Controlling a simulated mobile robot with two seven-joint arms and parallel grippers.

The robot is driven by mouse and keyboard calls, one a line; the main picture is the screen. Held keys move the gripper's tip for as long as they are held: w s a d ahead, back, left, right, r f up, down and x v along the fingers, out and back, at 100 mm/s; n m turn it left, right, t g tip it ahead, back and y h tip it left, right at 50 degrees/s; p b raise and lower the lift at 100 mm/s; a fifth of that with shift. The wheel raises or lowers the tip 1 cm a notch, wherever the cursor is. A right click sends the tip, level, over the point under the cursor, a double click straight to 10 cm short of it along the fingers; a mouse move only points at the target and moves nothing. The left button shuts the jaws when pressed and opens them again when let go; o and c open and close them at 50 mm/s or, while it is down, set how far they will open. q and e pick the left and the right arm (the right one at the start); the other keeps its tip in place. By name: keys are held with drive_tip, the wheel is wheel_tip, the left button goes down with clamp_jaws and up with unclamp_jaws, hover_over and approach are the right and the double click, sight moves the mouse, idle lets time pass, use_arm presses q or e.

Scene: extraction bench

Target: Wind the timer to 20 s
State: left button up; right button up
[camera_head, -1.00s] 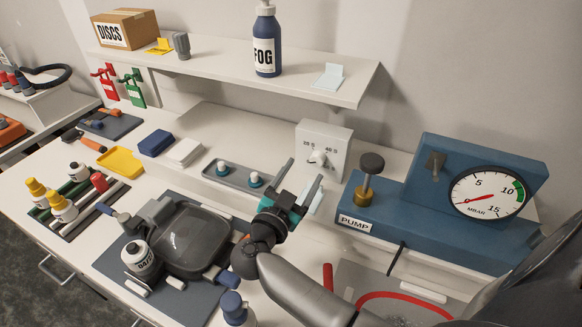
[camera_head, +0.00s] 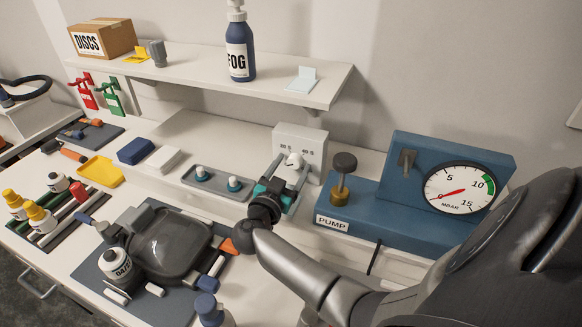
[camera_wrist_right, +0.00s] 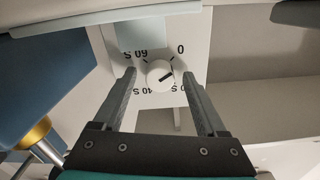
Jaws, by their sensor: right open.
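The timer (camera_head: 315,147) is a pale box with a round white knob (camera_head: 293,160) on its front, standing on the bench left of the pump. In the right wrist view the timer's knob (camera_wrist_right: 158,72) is seen close up, with marks 0, 60 s and 40 s legible and upside down; another mark is partly hidden by a finger. A dark line on the knob points right and slightly up there. My right gripper (camera_head: 291,167) is open, its fingers one on each side of the knob, with gaps visible in the wrist view. My left gripper is out of view.
The blue pump (camera_head: 385,215) with its gauge and brass-collared knob stands close right of the timer. A grey tray (camera_head: 215,187) with two small bottles lies to the left. A shelf (camera_head: 215,80) with a FOG bottle (camera_head: 239,50) overhangs behind.

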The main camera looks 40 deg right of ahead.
drive_tip(key=shift+d, duration=0.1)
clamp_jaws()
idle(0.6)
